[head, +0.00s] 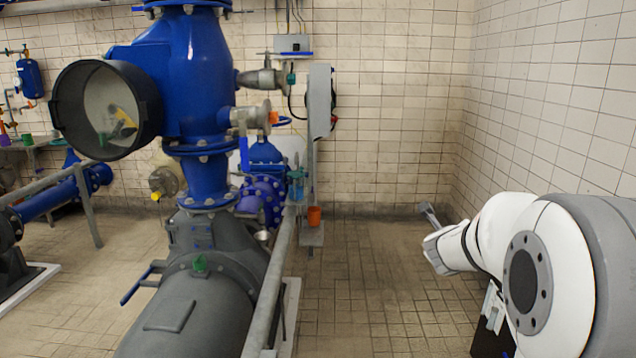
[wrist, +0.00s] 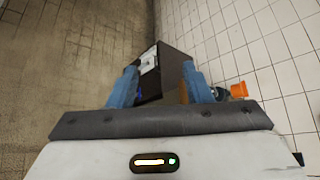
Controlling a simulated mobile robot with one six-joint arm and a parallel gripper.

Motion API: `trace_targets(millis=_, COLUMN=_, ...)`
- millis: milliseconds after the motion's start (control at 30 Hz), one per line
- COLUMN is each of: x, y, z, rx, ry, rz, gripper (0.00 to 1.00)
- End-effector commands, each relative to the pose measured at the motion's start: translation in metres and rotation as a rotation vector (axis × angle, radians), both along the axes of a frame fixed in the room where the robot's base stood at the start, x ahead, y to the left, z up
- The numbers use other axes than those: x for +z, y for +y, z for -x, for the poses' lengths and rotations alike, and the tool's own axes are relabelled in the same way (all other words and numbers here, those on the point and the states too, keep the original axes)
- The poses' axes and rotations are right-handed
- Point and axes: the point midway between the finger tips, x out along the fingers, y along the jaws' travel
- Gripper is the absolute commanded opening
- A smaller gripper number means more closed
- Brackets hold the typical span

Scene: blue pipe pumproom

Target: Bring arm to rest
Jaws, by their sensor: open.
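My arm (head: 545,255) reaches in from the right edge of the head view, bent, with its white and grey links in front of the tiled wall. Its far end, with my gripper (head: 430,214), hangs above the tiled floor and is partly hidden by the links. In the wrist view my gripper (wrist: 160,84) shows two blue fingers set well apart. I see nothing held between them. A dark box-like body with a white patch shows beyond the fingers; I cannot tell what it is.
A large blue and grey pump pipe (head: 193,90) fills the left, with a railing (head: 272,285) beside it. Floor (head: 375,290) between railing and arm is clear. The tiled wall (head: 560,100) is close on the right.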

Motion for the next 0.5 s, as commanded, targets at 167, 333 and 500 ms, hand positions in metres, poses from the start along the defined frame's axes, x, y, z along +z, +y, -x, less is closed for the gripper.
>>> trace_targets(millis=167, x=0.005, y=0.117, z=0.053, rx=0.701, ry=0.326, rz=0.428, gripper=0.45)
trace_targets(millis=333, x=-0.020, y=0.184, z=0.150, rx=1.343, ry=0.604, rz=0.882, gripper=0.45)
trace_targets(millis=500, x=-0.046, y=0.196, z=0.247, rx=1.859, ry=0.819, rz=1.230, gripper=0.45)
